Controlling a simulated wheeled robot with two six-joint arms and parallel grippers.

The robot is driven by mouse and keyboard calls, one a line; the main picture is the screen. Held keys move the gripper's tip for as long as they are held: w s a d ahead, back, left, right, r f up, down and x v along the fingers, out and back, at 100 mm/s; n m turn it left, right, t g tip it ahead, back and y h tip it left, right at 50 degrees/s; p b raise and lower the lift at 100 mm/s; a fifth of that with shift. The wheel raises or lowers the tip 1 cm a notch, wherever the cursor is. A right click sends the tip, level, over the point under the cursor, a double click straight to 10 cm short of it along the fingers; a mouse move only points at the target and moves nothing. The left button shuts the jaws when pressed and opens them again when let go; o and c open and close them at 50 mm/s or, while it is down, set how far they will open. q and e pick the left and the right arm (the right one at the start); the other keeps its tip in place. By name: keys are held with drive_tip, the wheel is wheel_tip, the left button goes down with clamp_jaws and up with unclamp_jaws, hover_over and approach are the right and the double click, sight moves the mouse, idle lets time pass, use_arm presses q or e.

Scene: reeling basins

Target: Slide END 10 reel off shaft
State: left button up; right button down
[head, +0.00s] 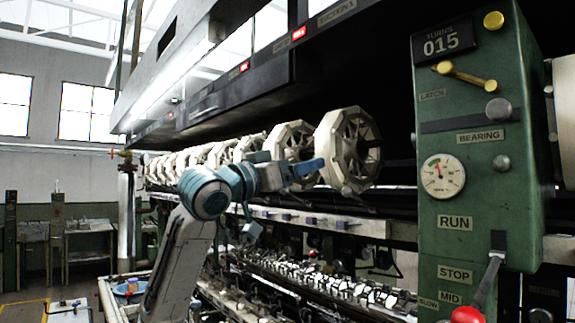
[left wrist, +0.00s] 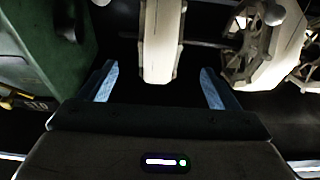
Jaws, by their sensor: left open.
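The nearest cream reel (head: 348,150) hangs at the near end of a row of reels, facing the green end box. I take it for the END 10 reel; no label on it is readable. My left gripper (head: 308,168) is at its left side in the head view, in front of the neighbouring reel (head: 290,143). In the left wrist view the open fingers stand apart, with a cream reel (left wrist: 160,42) edge-on in the gap between them. Contact is not visible. The dark shaft (left wrist: 198,43) shows between this reel and a neighbour (left wrist: 268,45). My right gripper is not in view.
The green end box (head: 470,150) with a dial, labels, yellow knobs and a red-handled lever (head: 470,312) stands at the right. A dark overhead housing (head: 270,75) runs above the reels. Basins and metal fittings (head: 320,285) lie below. Several more reels (head: 200,155) recede leftward.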

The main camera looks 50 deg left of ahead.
sight(327, 157)
use_arm(q)
drive_tip(key=shift+p+x, duration=3.75)
drive_tip(key=shift+x, duration=1.15)
drive_tip(key=c, duration=1.1)
